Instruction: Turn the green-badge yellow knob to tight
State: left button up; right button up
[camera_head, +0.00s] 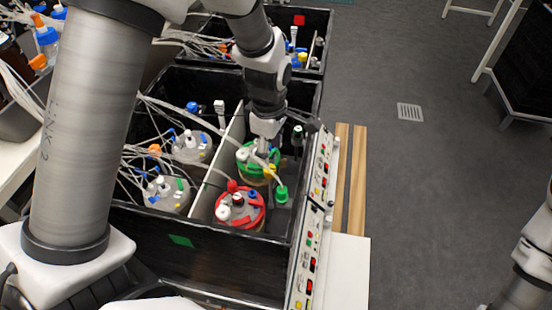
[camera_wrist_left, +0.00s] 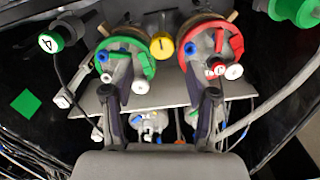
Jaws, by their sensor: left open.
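The yellow knob (camera_wrist_left: 162,47), marked 1, shows in the left wrist view between the green-lidded vessel (camera_wrist_left: 122,50) and the red-lidded vessel (camera_wrist_left: 210,50). A green badge (camera_wrist_left: 25,102) is on the black wall at the left; another green badge (camera_head: 182,240) is on the near wall of the box in the head view. My left gripper (camera_wrist_left: 160,90) is open, its fingers apart below the yellow knob in the picture, and nothing is between them. In the head view my left gripper (camera_head: 265,148) points down over the green-lidded vessel. My right gripper is out of view.
A green-faced knob (camera_wrist_left: 50,42) marked 4 and a large green knob (camera_wrist_left: 295,8) flank the vessels. Tubes and cables crowd the box. A control panel (camera_head: 314,230) lines its right side. A second box with a red badge (camera_head: 299,20) stands behind.

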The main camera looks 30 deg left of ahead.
aim_at(270, 169)
pick_arm(q)
notch_tip(270, 169, down, 6)
jog(key=shift+f, duration=0.25)
jog(key=shift+s+r, duration=0.15)
jog(key=shift+s, duration=0.05)
grip_shut()
